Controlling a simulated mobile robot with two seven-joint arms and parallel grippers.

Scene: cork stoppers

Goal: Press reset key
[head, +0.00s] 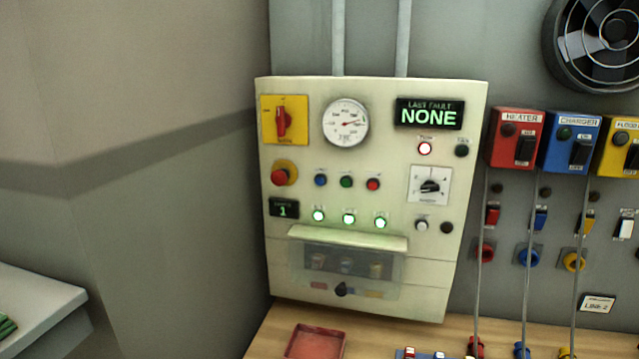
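A cream control panel (330,255) stands against the grey wall in the head view. No key on it has a readable reset label. A row on it holds a blue button (320,180), a green button (346,181) and a red button (373,184). A larger red mushroom button (280,176) sits to their left. A white button (421,225) and a black one (447,227) are lower right. The fault display (429,114) reads NONE. Three green lamps (348,218) are lit. Neither of my grippers is in view.
A lower cover (347,267) with a handle ledge closes part of the panel. A red tray (316,342) lies on the wooden table (262,343). Red HEATER (516,138) and blue CHARGER (570,143) boxes hang at right, with cables running down. A fan (600,40) is above.

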